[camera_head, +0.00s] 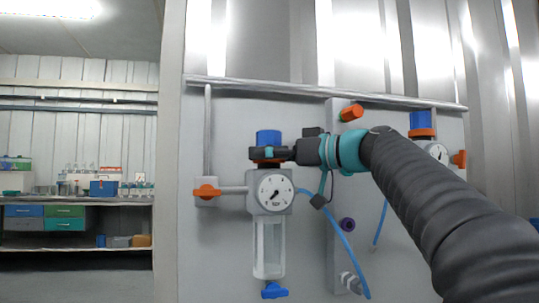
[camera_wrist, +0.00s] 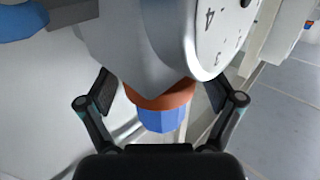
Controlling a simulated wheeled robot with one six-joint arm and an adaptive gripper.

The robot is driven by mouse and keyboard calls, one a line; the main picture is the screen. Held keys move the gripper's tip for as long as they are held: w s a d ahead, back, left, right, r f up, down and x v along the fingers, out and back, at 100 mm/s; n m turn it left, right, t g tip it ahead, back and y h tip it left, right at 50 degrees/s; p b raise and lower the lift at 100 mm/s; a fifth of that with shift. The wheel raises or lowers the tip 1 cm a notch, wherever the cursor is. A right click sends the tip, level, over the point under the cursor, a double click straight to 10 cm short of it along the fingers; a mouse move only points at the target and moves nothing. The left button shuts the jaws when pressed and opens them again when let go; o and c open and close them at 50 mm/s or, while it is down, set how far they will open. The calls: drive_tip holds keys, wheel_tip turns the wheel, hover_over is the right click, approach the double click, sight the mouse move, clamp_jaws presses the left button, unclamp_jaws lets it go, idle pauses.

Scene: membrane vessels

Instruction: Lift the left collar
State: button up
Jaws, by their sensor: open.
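The left collar is an orange ring below a blue knob (camera_head: 268,137) on top of the left grey regulator unit with a round gauge (camera_head: 275,192). In the head view my gripper (camera_head: 268,154) reaches in from the right at collar height and covers most of the ring. In the wrist view the orange collar (camera_wrist: 160,96) and blue knob (camera_wrist: 162,118) lie between the two open fingers of my gripper (camera_wrist: 160,92). Gaps show on both sides of the collar. The gauge face (camera_wrist: 215,30) is just beyond the right finger.
An orange-handled valve (camera_head: 207,192) is left of the unit; a clear bowl (camera_head: 268,248) hangs below it. A horizontal pipe (camera_head: 320,90) runs above. A right unit with a blue knob (camera_head: 421,120) is partly behind my arm. Blue hoses hang between them.

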drive_tip(key=c, duration=1.7)
drive_tip(key=shift+r, duration=0.9)
drive_tip(key=o, duration=1.7)
drive_tip(key=shift+p, duration=0.3)
drive_tip(key=shift+f, duration=0.1)
drive_tip(key=v, duration=1.2)
